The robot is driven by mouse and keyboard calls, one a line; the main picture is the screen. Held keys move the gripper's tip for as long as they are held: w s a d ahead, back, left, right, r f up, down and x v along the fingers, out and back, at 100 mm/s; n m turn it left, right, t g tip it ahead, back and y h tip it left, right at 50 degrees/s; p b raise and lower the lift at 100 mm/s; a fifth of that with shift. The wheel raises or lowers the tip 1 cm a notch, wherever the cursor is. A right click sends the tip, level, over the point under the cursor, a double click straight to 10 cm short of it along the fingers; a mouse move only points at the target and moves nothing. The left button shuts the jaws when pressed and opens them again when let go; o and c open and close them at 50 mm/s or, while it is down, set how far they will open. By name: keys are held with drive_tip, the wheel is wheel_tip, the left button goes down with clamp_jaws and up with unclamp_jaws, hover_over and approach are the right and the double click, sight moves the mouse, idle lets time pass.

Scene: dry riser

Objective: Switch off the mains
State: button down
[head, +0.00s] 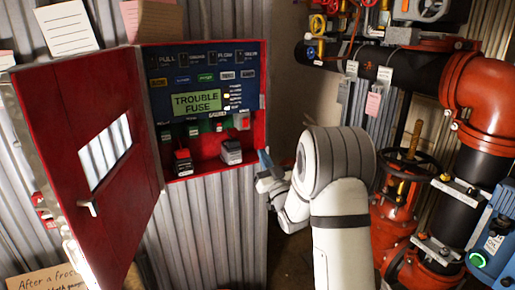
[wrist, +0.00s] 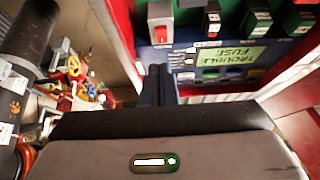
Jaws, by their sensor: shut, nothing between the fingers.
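A red panel box (head: 260,130) stands open on the corrugated wall, with a blue control face and a green display (head: 197,103) reading "TROUBLE FUSE". My gripper (head: 266,162) is at the box's lower right edge, below the switch. In the wrist view its dark fingers (wrist: 156,80) are together and empty, pointing toward the panel near the switch, apparently apart from it.
The red door (head: 85,150) hangs open at left. Red and black pipes (head: 475,95) with valves fill the right. A blue unit (head: 492,235) is at lower right.

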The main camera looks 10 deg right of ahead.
drive_tip(key=shift+s+d+f, duration=0.25)
drive_tip(key=shift+s+f, duration=0.4)
drive_tip(key=shift+f, duration=0.1)
